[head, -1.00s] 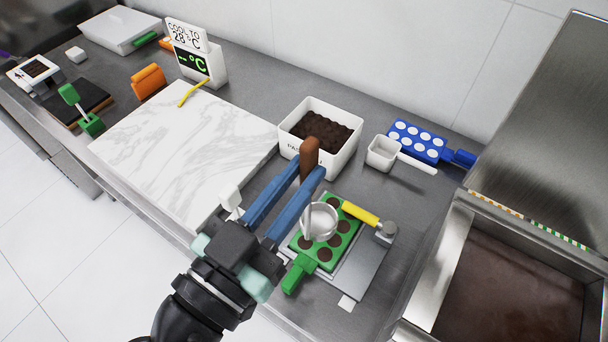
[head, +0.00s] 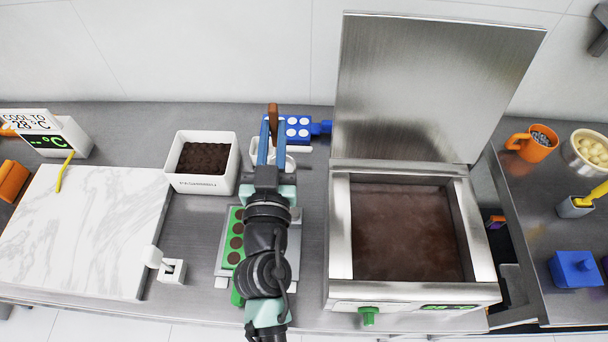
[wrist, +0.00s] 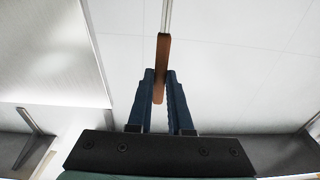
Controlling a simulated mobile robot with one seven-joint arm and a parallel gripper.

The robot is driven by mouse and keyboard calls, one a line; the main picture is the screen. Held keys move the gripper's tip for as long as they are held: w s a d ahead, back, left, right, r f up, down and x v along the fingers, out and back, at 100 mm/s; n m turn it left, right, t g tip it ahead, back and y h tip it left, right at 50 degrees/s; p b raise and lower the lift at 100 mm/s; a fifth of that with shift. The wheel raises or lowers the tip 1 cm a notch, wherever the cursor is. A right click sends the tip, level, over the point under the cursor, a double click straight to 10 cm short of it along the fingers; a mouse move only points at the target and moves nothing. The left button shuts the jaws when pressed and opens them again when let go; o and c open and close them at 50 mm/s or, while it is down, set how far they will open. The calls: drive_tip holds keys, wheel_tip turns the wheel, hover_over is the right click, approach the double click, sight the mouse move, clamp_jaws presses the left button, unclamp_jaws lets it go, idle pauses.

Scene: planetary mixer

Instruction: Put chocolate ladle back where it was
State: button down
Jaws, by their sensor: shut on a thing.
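My gripper (head: 273,141) is shut on the brown handle of the chocolate ladle (head: 273,113), its blue fingers on either side. In the wrist view the brown handle (wrist: 161,58) sits between the fingertips (wrist: 160,88), with a metal shaft running on from it toward the top edge. The ladle's bowl is hidden behind my arm in the head view and outside the wrist view. My arm stands left of the open steel tank of melted chocolate (head: 405,235), over the green mould (head: 233,240).
A white bin of dark pieces (head: 205,185) and a marble slab (head: 85,230) lie left. A blue mould (head: 297,128) is behind my gripper. The tank's raised lid (head: 430,95) stands tall to the right. An orange mug (head: 532,146) is on the right-hand counter.

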drive_tip(key=w+d, duration=0.3)
drive_tip(key=d, duration=0.2)
wheel_tip(320, 180, down, 10)
drive_tip(key=b, duration=0.7)
drive_tip(key=shift+r+h+b, duration=0.15)
drive_tip(key=shift+h+b, duration=0.15)
drive_tip(key=shift+s+a, duration=0.1)
drive_tip(key=shift+s, duration=0.05)
drive_tip(key=c, duration=0.8)
unclamp_jaws()
drive_tip(key=shift+c, duration=0.2)
